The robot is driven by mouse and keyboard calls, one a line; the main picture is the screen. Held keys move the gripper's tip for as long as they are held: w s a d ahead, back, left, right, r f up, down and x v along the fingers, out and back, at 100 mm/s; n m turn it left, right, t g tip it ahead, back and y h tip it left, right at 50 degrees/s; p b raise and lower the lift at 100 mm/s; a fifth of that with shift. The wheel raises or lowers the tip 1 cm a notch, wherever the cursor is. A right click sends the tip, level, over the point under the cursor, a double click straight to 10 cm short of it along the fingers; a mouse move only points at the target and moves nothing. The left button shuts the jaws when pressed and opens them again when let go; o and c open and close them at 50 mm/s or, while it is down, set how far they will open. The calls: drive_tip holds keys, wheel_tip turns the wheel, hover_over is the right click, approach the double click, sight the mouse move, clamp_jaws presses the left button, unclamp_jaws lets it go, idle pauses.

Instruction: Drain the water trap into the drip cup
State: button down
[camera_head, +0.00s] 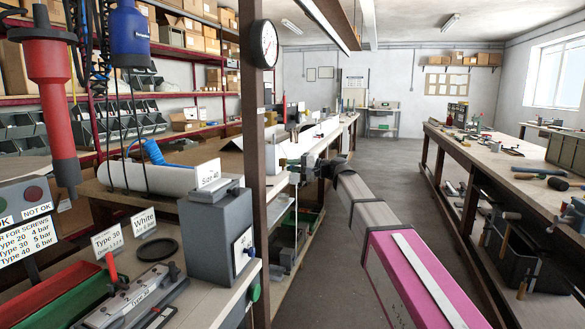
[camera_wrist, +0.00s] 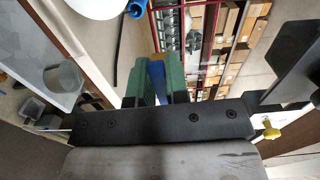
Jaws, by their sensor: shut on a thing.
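In the wrist view my gripper (camera_wrist: 156,70) has two green fingers close together, with a narrow blue thing (camera_wrist: 157,84) between them. It is shut on this blue thing, mostly hidden by the fingers; I cannot tell what it is. A greyish, translucent round cup-like thing (camera_wrist: 62,78) is at the left of the wrist view, apart from the fingers. I cannot tell whether it is the drip cup or the trap's bowl. A small yellow knob (camera_wrist: 270,131) shows at the right.
The left bench holds a grey box (camera_head: 215,240), a white tube (camera_head: 150,177) and a fixture (camera_head: 130,295). The aisle floor (camera_head: 385,160) is clear. A right bench (camera_head: 500,160) carries tools.

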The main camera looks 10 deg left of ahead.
idle(0.4)
drive_tip(key=c, duration=1.1)
unclamp_jaws()
drive_tip(key=shift+d, duration=0.15)
drive_tip(key=d, duration=1)
drive_tip(key=shift+s+d, duration=0.3)
drive_tip(key=shift+s, duration=0.1)
